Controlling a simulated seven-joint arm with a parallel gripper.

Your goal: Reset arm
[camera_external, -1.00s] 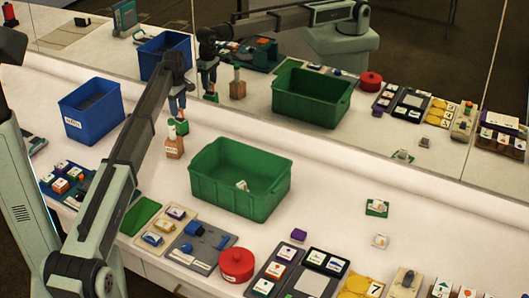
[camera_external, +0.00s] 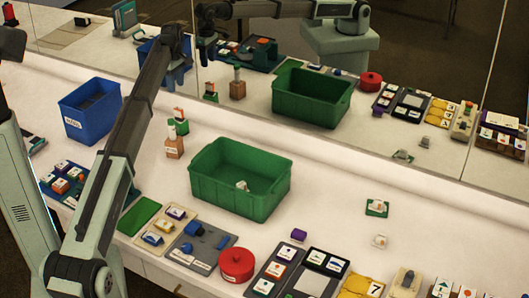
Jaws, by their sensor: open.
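My gripper (camera_external: 177,77) is open and empty. It points down, raised above the back of the white counter, in front of the mirrored wall. Below it, apart from its fingers, is a small green piece (camera_external: 178,128) with a red and white top. A wooden block (camera_external: 174,148) with a pale label stands just in front of that piece. My arm reaches up from the lower left to the gripper.
A blue bin (camera_external: 75,123) stands left of my arm and a green bin (camera_external: 215,192) right of it. A red round container (camera_external: 236,264) and several trays line the front edge. The counter's back right is mostly clear. The mirror repeats the scene.

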